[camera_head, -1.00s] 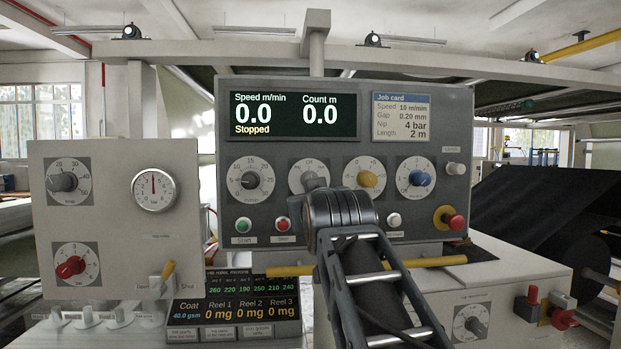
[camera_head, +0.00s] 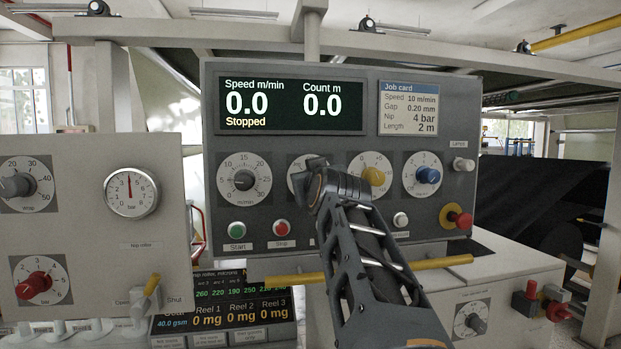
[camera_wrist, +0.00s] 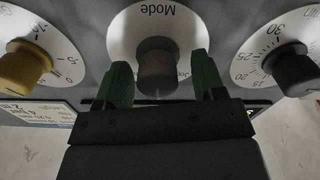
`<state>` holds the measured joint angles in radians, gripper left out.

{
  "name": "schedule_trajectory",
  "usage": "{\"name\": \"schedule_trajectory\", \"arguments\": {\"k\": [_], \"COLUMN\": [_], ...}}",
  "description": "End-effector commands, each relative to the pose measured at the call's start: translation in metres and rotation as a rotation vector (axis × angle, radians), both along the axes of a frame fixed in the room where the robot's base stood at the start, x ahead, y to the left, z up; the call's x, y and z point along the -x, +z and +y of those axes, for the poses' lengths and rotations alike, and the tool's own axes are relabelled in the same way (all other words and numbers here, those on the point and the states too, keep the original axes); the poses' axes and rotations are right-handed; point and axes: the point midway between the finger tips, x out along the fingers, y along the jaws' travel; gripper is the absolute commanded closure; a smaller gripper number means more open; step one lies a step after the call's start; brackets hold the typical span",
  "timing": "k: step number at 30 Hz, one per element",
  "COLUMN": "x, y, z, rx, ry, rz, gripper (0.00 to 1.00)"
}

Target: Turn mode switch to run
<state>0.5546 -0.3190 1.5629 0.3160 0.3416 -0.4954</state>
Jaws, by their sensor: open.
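The mode switch is a dark knob (camera_wrist: 157,68) on a light round dial labelled "Mode" (camera_wrist: 157,22), upside down in the wrist view. In the head view only the left edge of its dial (camera_head: 298,178) shows; my arm hides the rest. My gripper (camera_wrist: 162,80) is open, with one green finger on each side of the knob. I cannot tell whether the fingers touch it. In the head view my gripper's fingers are hidden behind my wrist. The display (camera_head: 292,107) reads speed 0.0, count 0.0 and "Stopped".
A black-knobbed speed dial (camera_head: 243,179) and a yellow-knobbed dial (camera_head: 372,176) flank the switch closely. Below are a green Start button (camera_head: 237,229) and a red Stop button (camera_head: 281,227). A red emergency button (camera_head: 457,218) is at lower right. A yellow bar (camera_head: 440,263) crosses below the panel.

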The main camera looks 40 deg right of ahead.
Motion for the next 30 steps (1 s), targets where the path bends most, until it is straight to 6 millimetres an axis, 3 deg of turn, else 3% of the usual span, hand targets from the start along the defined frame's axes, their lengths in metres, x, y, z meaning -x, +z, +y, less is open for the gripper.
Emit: {"name": "schedule_trajectory", "arguments": {"k": [11, 27, 30], "x": [-0.0005, -0.0011, -0.0011], "y": [0.0001, 0.0001, 0.0001], "z": [-0.004, -0.0024, -0.0022], "rx": [0.0, 0.0, -0.003], "ry": [-0.005, -0.001, -0.001], "rz": [0.0, 0.0, -0.001], "gripper": [0.37, 0.86, 0.86]}}
